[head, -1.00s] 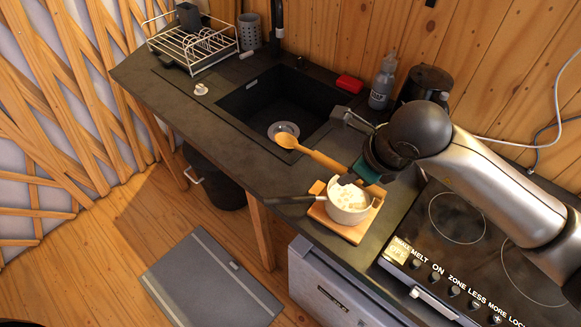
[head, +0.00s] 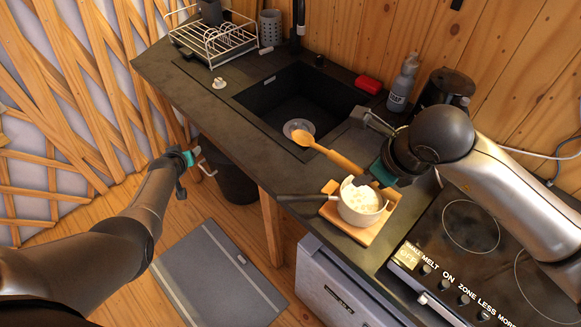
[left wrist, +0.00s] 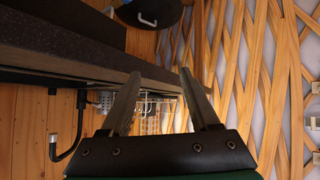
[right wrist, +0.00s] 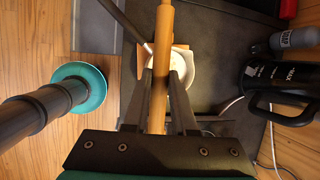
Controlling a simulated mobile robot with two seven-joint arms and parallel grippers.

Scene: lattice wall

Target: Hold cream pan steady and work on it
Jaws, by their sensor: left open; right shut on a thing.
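The cream pan (head: 362,200) is a small pot with pale lumpy contents. It sits upright on a wooden board (head: 384,224) on the counter, its dark handle (head: 303,198) pointing left. My right gripper (head: 372,168) is shut on a wooden spoon (head: 338,158), tilted with its bowl up at the left above the counter. In the right wrist view the spoon (right wrist: 163,60) runs between the fingers, and the pan (right wrist: 187,75) shows partly hidden behind them. My left gripper (head: 198,160) is open and empty, left of the counter's front edge and well apart from the pan.
A sink (head: 292,105) lies behind the pan, with a dish rack (head: 215,42) farther left. The hob (head: 470,235) is at the right. A bottle (head: 402,82), a kettle (head: 447,88) and a red sponge (head: 368,84) stand along the back wall. A dark bin (head: 233,180) is under the counter.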

